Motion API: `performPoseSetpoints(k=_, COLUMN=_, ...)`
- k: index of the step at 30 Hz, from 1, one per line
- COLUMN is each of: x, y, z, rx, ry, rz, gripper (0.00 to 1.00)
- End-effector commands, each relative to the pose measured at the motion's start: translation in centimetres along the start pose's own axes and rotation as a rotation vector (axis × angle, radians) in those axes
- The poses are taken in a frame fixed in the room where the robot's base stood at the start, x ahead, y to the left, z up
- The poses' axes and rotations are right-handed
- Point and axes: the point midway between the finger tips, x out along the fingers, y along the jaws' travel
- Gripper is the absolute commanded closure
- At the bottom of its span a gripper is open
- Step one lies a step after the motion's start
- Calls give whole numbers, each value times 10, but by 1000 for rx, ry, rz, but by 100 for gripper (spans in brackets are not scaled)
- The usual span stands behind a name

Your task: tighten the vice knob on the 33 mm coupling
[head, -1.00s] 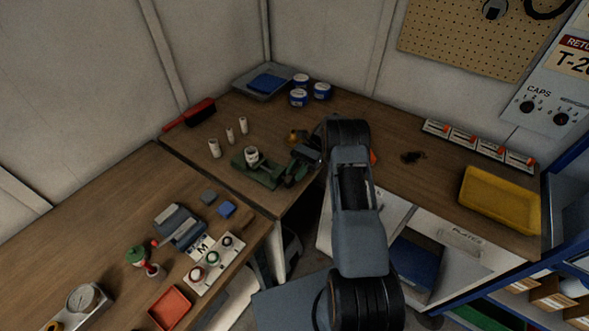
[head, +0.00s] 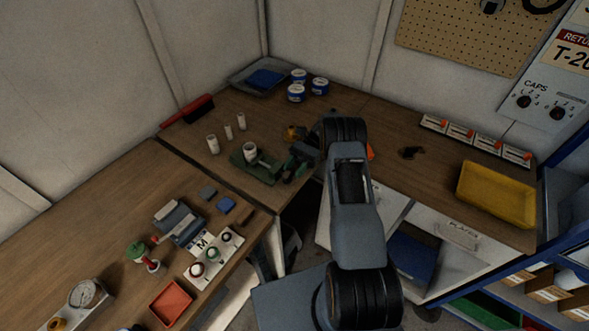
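A green vice (head: 252,171) sits on the wooden bench near its front corner. A short pale coupling (head: 249,151) stands upright in it. My gripper (head: 292,172) is at the right end of the vice, beside or over where its knob would be. The knob is hidden or too dark to make out. The fingers are small and dark against the vice, so I cannot tell whether they are open or shut, or touching it.
Several white pipe pieces (head: 228,131) stand behind and left of the vice. Blue-and-white tins (head: 297,92) and a grey tray (head: 247,78) are at the back. A red brush (head: 188,111) lies left. A yellow tray (head: 497,193) is right. The front-left bench holds a gauge (head: 86,293) and a red tray (head: 170,303).

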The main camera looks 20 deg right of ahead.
Motion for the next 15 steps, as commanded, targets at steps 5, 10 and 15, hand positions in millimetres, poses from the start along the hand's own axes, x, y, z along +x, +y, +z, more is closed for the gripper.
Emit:
performPoseSetpoints(k=5, x=-2, y=0, z=14, rx=-1, ry=1, rz=0, gripper=63)
performPoseSetpoints(k=10, x=-3, y=5, z=38, rx=1, ry=2, rz=0, gripper=63)
performPoseSetpoints(k=15, x=6, y=23, z=64, rx=0, ry=1, rz=-1, gripper=63)
